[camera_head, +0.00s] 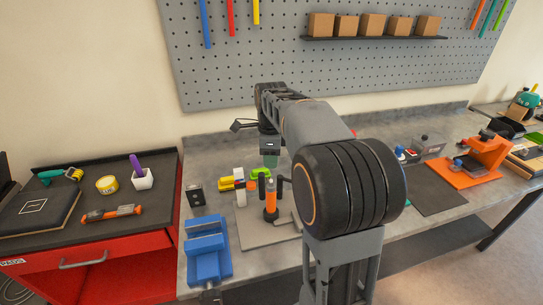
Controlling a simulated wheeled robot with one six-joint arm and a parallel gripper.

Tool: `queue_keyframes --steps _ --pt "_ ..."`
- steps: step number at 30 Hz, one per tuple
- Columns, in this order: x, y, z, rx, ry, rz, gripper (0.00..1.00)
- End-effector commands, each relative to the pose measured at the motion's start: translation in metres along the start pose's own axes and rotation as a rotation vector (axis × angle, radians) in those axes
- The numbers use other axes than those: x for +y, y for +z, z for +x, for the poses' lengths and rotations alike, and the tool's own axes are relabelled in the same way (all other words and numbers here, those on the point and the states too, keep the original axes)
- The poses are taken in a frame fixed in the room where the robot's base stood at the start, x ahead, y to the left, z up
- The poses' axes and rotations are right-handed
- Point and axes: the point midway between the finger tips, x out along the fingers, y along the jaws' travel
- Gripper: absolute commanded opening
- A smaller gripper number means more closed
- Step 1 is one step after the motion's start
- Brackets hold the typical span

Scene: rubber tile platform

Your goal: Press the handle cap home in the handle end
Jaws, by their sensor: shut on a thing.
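My gripper (271,161) points down over the work area at the back of the bench. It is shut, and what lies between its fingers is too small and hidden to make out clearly. An upright orange and black handle (271,197) stands on a grey base plate (252,237), just below and in front of the gripper. I cannot tell the handle cap apart from the gripper tips, nor whether it touches the handle end.
A blue vise (207,249) stands front left. Yellow and green parts and a white cylinder sit left of the handle. A small black box (195,195) lies farther left. An orange press (478,163) stands at right. My arm hides the bench's middle.

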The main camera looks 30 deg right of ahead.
Motion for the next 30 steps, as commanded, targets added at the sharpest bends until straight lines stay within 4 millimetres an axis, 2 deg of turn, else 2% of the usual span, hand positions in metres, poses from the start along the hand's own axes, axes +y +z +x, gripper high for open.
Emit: queue_keyframes --steps 2,19,30 --pt "0.000 0.000 0.000 0.001 0.000 0.002 0.06" --pt "-0.001 -0.001 0.047 0.001 0.000 0.004 0.06" --pt "-0.001 -0.001 0.051 0.001 0.000 0.003 0.06"
